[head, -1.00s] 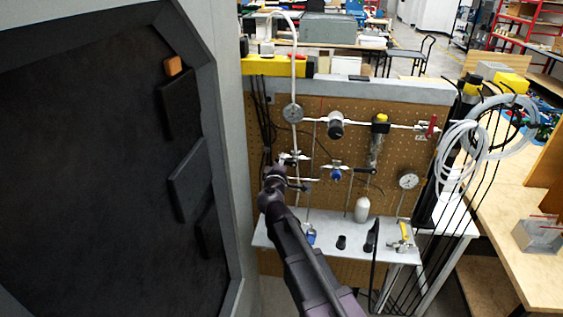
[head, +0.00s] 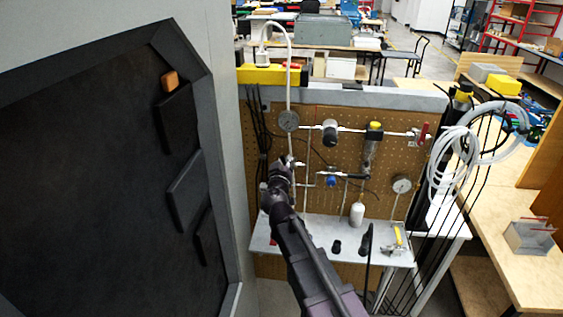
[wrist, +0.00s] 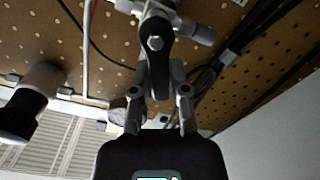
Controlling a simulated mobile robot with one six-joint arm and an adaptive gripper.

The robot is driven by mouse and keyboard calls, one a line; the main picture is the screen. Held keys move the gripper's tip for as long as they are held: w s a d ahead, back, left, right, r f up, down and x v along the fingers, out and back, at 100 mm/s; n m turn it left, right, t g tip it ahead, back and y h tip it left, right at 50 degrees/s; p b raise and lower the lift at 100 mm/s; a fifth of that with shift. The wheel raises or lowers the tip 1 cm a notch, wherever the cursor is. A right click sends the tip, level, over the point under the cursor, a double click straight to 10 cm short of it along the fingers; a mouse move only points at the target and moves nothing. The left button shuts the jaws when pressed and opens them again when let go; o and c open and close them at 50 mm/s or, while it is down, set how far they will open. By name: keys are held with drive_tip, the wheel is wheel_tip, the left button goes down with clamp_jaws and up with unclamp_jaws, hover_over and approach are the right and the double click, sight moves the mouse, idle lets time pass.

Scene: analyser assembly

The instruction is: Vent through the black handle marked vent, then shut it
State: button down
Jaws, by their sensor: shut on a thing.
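A dark lever with a round silver bolt (wrist: 156,43) stands between my fingers in the wrist view. It looks like the black handle, but no vent marking is legible. My gripper (head: 284,165) is at the left part of the pegboard in the head view and covers the valve there. In the wrist view my gripper (wrist: 157,84) is shut on this lever. A grey valve body and pipe fitting (wrist: 178,18) sit just beyond it. How far the lever is turned cannot be told.
The pegboard (head: 343,150) carries a gauge (head: 289,120), a regulator (head: 330,132), a blue valve with a dark lever (head: 331,181), a red handle (head: 423,132) and a second gauge (head: 401,184). Black cables hang close left. A grey shelf (head: 318,228) lies below. A large dark panel (head: 95,170) stands left.

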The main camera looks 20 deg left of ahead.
drive_tip(key=m, duration=0.1)
drive_tip(key=d+m, duration=0.1)
drive_tip(key=m, duration=0.3)
drive_tip(key=shift+w+d+r, duration=0.2)
drive_tip(key=shift+d, duration=0.1)
drive_tip(key=c, duration=0.6)
unclamp_jaws()
drive_tip(key=shift+s, duration=0.1)
drive_tip(key=v, duration=1.1)
drive_tip(key=shift+s, duration=0.35)
drive_tip(key=shift+d, duration=0.1)
